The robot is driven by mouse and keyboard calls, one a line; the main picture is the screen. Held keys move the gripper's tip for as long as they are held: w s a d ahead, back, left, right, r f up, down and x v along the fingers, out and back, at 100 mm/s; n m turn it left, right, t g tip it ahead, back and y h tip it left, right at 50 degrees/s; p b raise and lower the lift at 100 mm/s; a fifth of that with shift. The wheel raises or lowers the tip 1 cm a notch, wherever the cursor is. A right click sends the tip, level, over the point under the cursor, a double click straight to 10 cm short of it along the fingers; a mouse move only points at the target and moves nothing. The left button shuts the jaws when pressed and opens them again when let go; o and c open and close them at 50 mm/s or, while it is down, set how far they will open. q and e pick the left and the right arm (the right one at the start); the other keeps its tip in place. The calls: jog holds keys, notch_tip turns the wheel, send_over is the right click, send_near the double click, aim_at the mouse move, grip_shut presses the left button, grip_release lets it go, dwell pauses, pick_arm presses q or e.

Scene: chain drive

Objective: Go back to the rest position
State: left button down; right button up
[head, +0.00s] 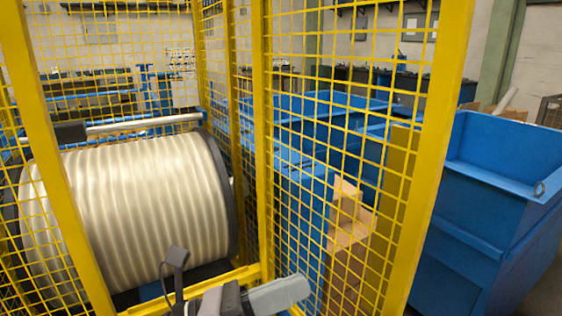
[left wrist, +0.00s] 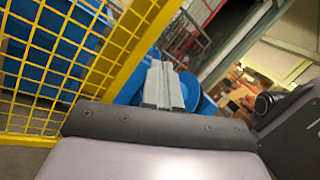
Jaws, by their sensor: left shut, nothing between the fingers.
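My left gripper (head: 302,287) shows at the bottom middle of the head view, in front of the yellow mesh fence (head: 262,130). Its pale grey fingers are together and empty, pointing right. In the left wrist view the fingers of the left gripper (left wrist: 162,66) also lie side by side with nothing between them. My right gripper is in neither view. No chain drive parts can be made out.
The fence also fills the upper left of the left wrist view (left wrist: 50,60). Behind it stand a large pale ribbed drum (head: 135,205), blue containers (head: 325,105) and brown boxes (head: 348,235). A blue skip (head: 480,210) stands at the right.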

pick_arm(q)
jog(key=w+a+f+n+t+y+p, duration=0.15)
jog(key=a+f+n+t+y, duration=0.55)
jog(key=n, duration=0.8)
jog(key=w+a+f+n+t+y+p, duration=0.15)
jog(key=a+f+n+t+y, duration=0.45)
jog(key=n, duration=1)
jog(key=s+a+f+n+g+y, duration=0.1)
jog(key=s+a+f+n+g, duration=0.1)
jog(key=f, duration=0.4)
jog(key=s+a+f+n+g+y, duration=0.2)
jog(key=s+a+f+n+g, duration=0.1)
jog(key=s+f+n, duration=0.2)
jog(key=s+a+f+n+g+y, duration=0.1)
jog(key=s+a+f+n+g, duration=0.2)
jog(key=f, duration=0.5)
jog(key=s+n, duration=0.1)
jog(key=s, duration=0.1)
jog(key=shift+s+f+n+g, duration=0.3)
jog(key=shift+s+f, duration=0.05)
jog(key=shift+s, duration=0.05)
jog(key=shift+a+y, duration=0.15)
jog(key=shift+y, duration=0.15)
